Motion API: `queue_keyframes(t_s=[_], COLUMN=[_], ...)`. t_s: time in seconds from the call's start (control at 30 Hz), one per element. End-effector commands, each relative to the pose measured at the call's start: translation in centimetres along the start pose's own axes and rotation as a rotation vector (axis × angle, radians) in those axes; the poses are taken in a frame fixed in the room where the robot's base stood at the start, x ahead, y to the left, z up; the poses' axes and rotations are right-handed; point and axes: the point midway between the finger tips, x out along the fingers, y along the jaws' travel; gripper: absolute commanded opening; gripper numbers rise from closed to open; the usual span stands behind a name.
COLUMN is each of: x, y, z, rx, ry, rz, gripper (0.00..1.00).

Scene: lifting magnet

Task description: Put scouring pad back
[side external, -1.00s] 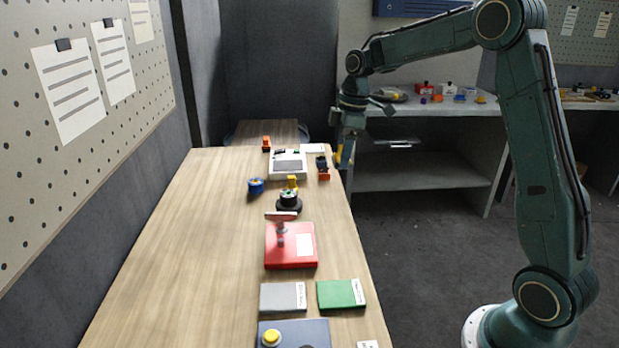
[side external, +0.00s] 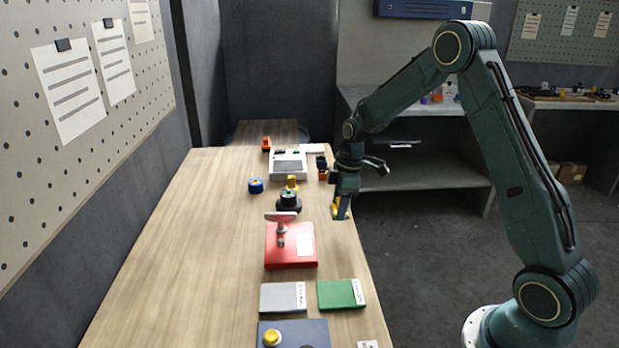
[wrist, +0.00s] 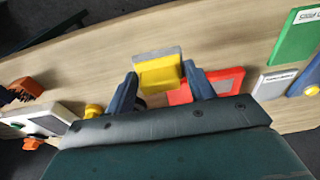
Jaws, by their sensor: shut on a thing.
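The scouring pad, a yellow block with a grey face (wrist: 160,76), is between the fingers of my gripper (wrist: 160,88) in the wrist view. My gripper is shut on it. In the side view my gripper (side external: 341,207) points down at the right edge of the table, and the yellow of the pad (side external: 336,211) shows at its fingertips. I cannot tell whether the pad touches the table. A grey flat pad (side external: 283,297) and a green flat pad (side external: 341,293), both with white labels, lie on the near part of the table; both also show in the wrist view.
A red box (side external: 280,255) with a post and bar stands left of and nearer than my gripper. A dark round device with a yellow top (side external: 289,197), a blue spool (side external: 256,186) and a white-grey device (side external: 289,166) stand farther back. The table's left side is clear.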

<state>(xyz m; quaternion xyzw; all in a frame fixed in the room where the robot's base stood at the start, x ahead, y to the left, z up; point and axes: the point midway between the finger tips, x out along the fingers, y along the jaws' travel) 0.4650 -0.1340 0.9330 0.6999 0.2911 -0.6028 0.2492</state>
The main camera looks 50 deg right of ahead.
Motion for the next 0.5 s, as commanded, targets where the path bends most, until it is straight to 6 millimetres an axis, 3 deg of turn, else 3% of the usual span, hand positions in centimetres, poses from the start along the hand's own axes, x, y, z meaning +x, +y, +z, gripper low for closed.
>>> queue_keyframes(t_s=[0.23, 0.5], x=[0.6, 3.5], y=[0.0, 0.0], z=[0.1, 0.5], rx=[0.0, -0.001], ry=[-0.001, -0.001], rz=[-0.001, -0.002], gripper=[0.32, 0.32])
